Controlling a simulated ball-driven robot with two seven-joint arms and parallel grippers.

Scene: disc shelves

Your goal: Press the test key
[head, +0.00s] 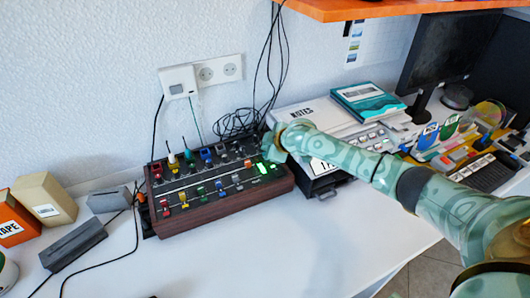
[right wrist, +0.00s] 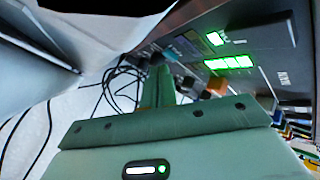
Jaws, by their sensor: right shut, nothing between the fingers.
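A control box (head: 220,198) with a dark top and brown wooden sides stands on the white desk. Coloured knobs and levers cover its top, and green lights (head: 262,168) glow at its right end. My right gripper (head: 270,150) is shut and empty at the box's back right corner, close to the lights. In the right wrist view its fingers (right wrist: 160,78) point towards the panel, and green lights (right wrist: 228,63) and a raised dark bar (right wrist: 265,35) show to their right. I cannot read a test label; contact is unclear. My left gripper is out of view.
Black cables (head: 240,122) lie behind the box. An orange box (head: 14,220) and a beige box (head: 44,200) stand left. The front desk is clear.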

